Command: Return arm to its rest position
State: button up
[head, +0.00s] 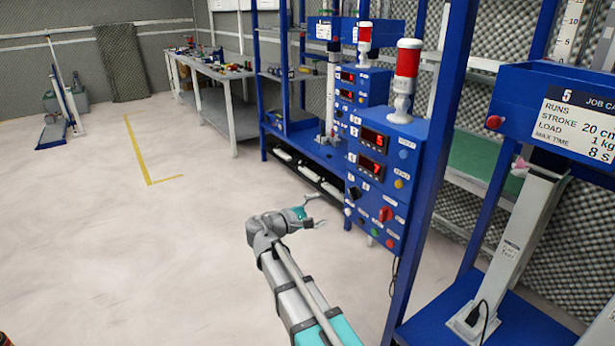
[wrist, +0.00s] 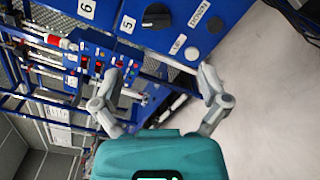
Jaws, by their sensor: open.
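My arm reaches forward from the bottom of the head view, with grey and teal links. My gripper (head: 313,210) is at its end, pointing right toward the blue control panel (head: 398,160), apparently a little short of it. In the wrist view my gripper (wrist: 158,95) has its two grey fingers spread wide, with nothing between them. The panel's lower part (wrist: 206,38) shows beyond the fingertips, with a dark knob (wrist: 157,16). In the head view the panel carries red displays (head: 373,137), a red knob (head: 386,214) and a red-topped beacon (head: 408,63).
A blue frame post (head: 436,165) stands right of my arm. A test rig with a job card (head: 575,125) is at the right. A similar panel (head: 357,88) stands farther back. A workbench (head: 222,75) lies at the back. The pale floor (head: 130,250) to the left is clear.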

jog(key=s+d+f+m+g+y, duration=0.85)
jog(key=s+d+f, duration=0.25)
jog(key=s+f, duration=0.3)
jog(key=s+a+f+m+y, duration=0.3)
jog(key=s+f+m+y, duration=0.1)
jog(key=s+y, duration=0.25)
notch_tip(320, 180, up, 24)
jog(key=p, duration=2.4)
jog(key=shift+w+d+f, duration=0.2)
jog(key=shift+d+f, duration=0.05)
jog(key=shift+g, duration=0.25)
